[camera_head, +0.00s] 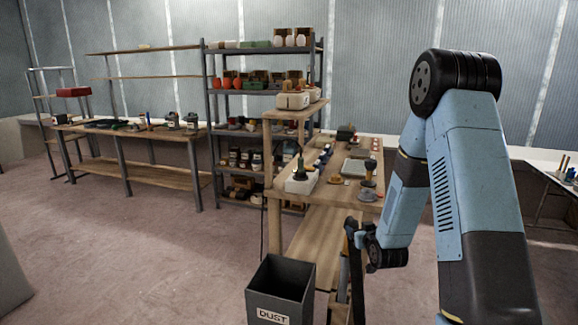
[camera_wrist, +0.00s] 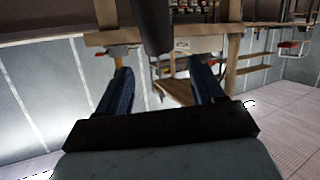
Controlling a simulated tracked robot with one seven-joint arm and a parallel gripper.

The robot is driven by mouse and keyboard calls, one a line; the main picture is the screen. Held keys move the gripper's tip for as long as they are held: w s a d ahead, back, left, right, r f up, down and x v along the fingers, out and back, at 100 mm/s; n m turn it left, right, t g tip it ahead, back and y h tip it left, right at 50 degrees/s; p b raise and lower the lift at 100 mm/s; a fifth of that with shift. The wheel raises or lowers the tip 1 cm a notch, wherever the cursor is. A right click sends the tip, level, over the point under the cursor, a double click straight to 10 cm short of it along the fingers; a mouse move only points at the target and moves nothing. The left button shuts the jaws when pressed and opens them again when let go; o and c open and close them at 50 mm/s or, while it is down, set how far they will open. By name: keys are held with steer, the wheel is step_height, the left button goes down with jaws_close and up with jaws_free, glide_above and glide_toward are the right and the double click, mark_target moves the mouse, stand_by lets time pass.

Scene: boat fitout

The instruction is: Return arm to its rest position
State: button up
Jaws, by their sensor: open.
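My gripper (camera_wrist: 163,75) is open, with its two dark blue fingers spread apart and nothing held between them. In the head view my blue arm rises on the right, bends at a high black elbow and comes down to the wrist beside the workbench (camera_head: 318,232). The fingers are hard to make out in that view. In the wrist view the room appears tilted, and a dark rounded shape, which I cannot identify, reaches down between the fingers from the top.
A grey bin (camera_head: 281,290) labelled DUST stands close in front of the bench. Tools and a sander-like item (camera_head: 300,178) lie on the bench top. A loaded shelf rack (camera_head: 262,95) stands behind, with a long wooden table (camera_head: 130,132) to the left.

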steer(key=s+r+m+g+h, duration=0.1)
steer(key=s+r+g, duration=0.1)
steer(key=s+r, duration=0.65)
steer(key=s+r+g, duration=0.3)
steer(key=s+r, duration=0.2)
steer(key=r, duration=0.6)
steer(key=s+r+g, duration=0.2)
steer(key=s+r, duration=0.2)
steer(key=s, duration=0.8)
steer(key=s+r+m+g, duration=0.1)
steer(key=s+r, duration=0.3)
steer(key=s, duration=0.9)
steer(key=shift+s+a+r+g, duration=0.2)
steer(key=shift+s+a+g, duration=0.1)
steer(key=shift+g, duration=0.2)
steer(key=shift+c, duration=0.4)
